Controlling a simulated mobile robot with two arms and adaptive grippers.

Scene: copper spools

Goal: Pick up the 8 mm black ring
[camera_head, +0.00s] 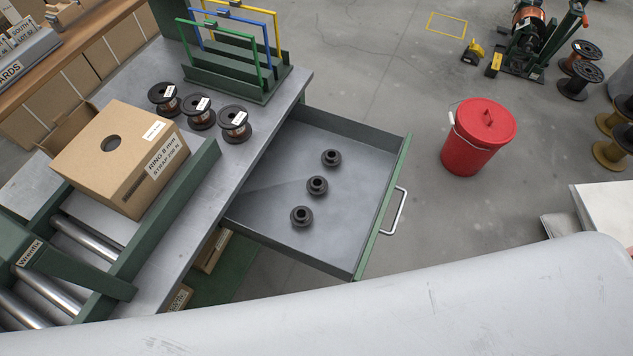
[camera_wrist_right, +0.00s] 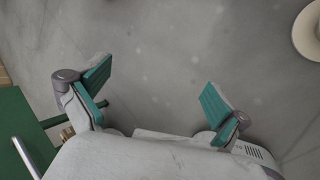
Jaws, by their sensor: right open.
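Three small black flanged rings lie in a loose row in the open grey drawer (camera_head: 270,205): one at the back (camera_head: 331,157), one in the middle (camera_head: 317,185) and one at the front (camera_head: 301,216). I see no size marks on them. A cardboard box (camera_head: 100,150) on the bench has a label reading "RING 8 mm STRAP 200 N". My right gripper (camera_wrist_right: 157,92) is open and empty in the right wrist view, with bare grey floor between its green-padded fingers. Neither gripper shows in the head view.
Three black-flanged copper spools (camera_head: 199,112) stand on the bench beside a green rack (camera_head: 235,80). The drawer's handle (camera_head: 394,212) faces the open floor. A red bucket (camera_head: 478,138) stands to the right. A round cream object (camera_wrist_right: 309,32) shows in the wrist view.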

